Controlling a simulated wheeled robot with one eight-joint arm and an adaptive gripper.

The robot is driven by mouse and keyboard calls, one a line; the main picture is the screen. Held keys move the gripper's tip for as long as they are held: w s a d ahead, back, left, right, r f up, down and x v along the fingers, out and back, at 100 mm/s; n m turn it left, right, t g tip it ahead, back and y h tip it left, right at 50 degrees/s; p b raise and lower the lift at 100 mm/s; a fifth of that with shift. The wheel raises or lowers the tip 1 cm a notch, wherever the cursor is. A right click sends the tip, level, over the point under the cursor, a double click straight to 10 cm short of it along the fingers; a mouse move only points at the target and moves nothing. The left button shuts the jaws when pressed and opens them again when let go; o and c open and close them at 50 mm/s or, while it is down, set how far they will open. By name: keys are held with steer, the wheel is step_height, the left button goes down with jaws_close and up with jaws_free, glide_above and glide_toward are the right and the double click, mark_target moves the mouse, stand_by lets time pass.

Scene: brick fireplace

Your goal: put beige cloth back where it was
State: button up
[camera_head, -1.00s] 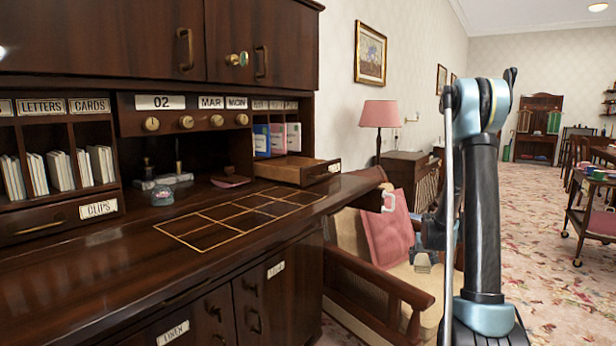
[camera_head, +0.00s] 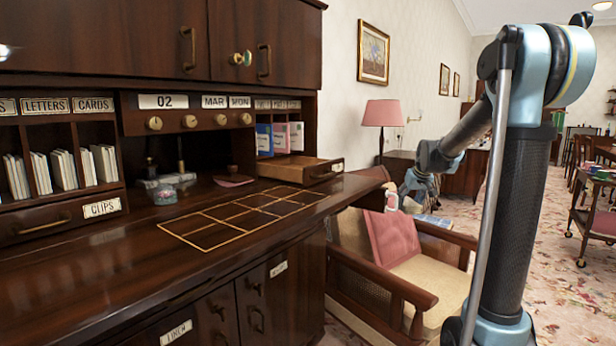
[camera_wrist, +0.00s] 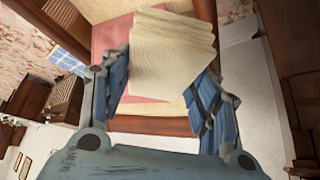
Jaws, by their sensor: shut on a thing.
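The beige cloth (camera_wrist: 172,60), ribbed with layered edges, is between the blue fingers of my gripper (camera_wrist: 158,82) in the wrist view. My gripper is shut on it. Behind the cloth, the wrist view shows the armchair with its pale seat and pink cushion (camera_wrist: 112,35). In the head view my gripper (camera_head: 408,190) is just past the desk's right end, in front of the armchair's back area. I cannot clearly make out the cloth there. The armchair (camera_head: 432,283) has a wooden frame, a beige seat and a pink cushion (camera_head: 393,235).
The dark wooden desk (camera_head: 110,265) fills the left, with a gold grid on its top and an open drawer (camera_head: 300,167) at its right. A pink lamp (camera_head: 382,114) stands behind. A trolley (camera_head: 597,215) stands right; carpet between is free.

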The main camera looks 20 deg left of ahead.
steer(key=s+a+r+n, duration=0.1)
steer(key=s+a+r, duration=0.1)
steer(key=s+r, duration=0.3)
steer(key=s+a+r+n+g+y, duration=0.1)
steer(key=s+a+r, duration=0.15)
steer(key=r, duration=0.55)
steer(key=s+a+r+n, duration=0.1)
steer(key=s+a+r, duration=0.1)
steer(key=s+r, duration=0.3)
steer(key=s+a+r+n+g+y, duration=0.1)
steer(key=a+r+n+g, duration=0.2)
steer(key=a, duration=1.1)
steer(key=s+a+r+n+y, duration=0.15)
steer(key=a+r+n, duration=0.3)
steer(key=a, duration=1.05)
steer(key=shift+m, duration=0.35)
steer(key=shift+w+f, duration=0.15)
steer(key=shift+f, duration=2.15)
steer(key=shift+w+f, duration=0.1)
steer(key=shift+f, duration=2.2)
steer(key=o, duration=1.1)
steer(key=shift+f, duration=0.1)
